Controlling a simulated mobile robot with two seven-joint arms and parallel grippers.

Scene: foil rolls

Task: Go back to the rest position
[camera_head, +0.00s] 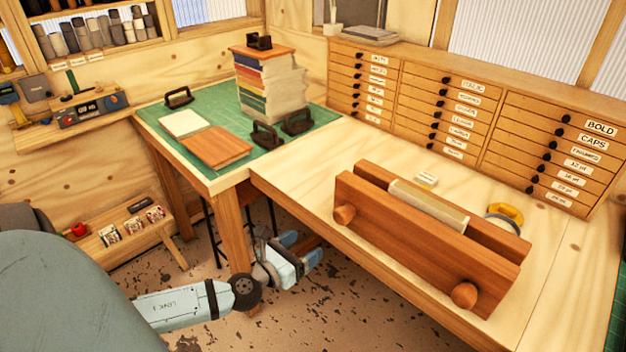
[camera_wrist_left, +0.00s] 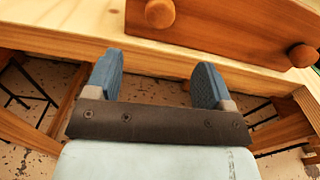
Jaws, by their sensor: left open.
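My left gripper (camera_head: 305,252) hangs in front of the table edge, below the tabletop level in the head view. Its two blue fingers are apart with nothing between them. In the left wrist view the open fingers (camera_wrist_left: 158,85) point toward the front edge of the light wooden table (camera_wrist_left: 60,48). A wooden press (camera_head: 420,240) with two round knobs stands on the table beyond the fingers, and a pale bundle (camera_head: 428,205) sits between its boards. My right gripper is in neither view.
A green cutting mat (camera_head: 205,105) to the left holds a stack of books (camera_head: 270,85), boards and dark-handled tools. A drawer cabinet (camera_head: 460,115) lines the back. A low bench (camera_head: 125,228) stands at lower left.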

